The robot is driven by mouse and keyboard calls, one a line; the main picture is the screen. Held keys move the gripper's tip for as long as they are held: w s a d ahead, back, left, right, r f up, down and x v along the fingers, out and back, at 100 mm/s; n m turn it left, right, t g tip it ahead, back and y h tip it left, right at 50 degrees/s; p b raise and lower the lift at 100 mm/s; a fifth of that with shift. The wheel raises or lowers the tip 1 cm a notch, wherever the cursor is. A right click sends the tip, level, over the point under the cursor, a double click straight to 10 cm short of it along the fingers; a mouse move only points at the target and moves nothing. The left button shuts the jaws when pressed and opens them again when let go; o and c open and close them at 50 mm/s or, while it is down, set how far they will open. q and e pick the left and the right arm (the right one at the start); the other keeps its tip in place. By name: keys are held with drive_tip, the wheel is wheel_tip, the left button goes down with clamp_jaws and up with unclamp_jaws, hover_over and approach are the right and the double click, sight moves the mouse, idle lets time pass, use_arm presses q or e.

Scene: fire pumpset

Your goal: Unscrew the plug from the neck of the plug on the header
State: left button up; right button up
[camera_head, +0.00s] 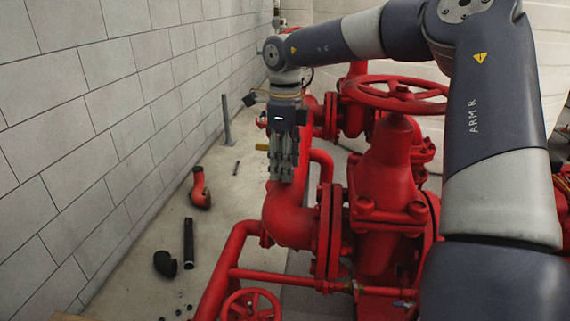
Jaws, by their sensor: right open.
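The red header pipework (290,222) rises in the middle of the view, with an elbow bolted by a flange to a big valve. My right gripper (282,178) hangs fingers down just over or in front of the elbow's upper end. Its fingers look close together from this side, but it is open, and I see nothing held in it. I cannot make out the plug or its neck; the gripper and wrist cover part of the pipe there. A small brass-coloured part (262,147) shows just left of the fingers. My left gripper is not in view.
A red gate valve (389,180) with a handwheel (395,95) stands right of the gripper. A smaller handwheel (250,306) is at the bottom. A grey block wall (100,110) bounds the left. Loose pipe pieces, including a red elbow (201,188), lie on the floor.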

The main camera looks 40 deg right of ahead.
drive_tip(key=m, duration=0.3)
idle(0.4)
drive_tip(key=c, duration=1)
drive_tip(key=shift+r+n+p, duration=0.15)
drive_tip(key=shift+n+p, duration=0.35)
drive_tip(key=shift+n, duration=0.5)
drive_tip(key=shift+c, duration=0.2)
drive_tip(key=shift+n+p, duration=0.35)
drive_tip(key=shift+n, duration=0.95)
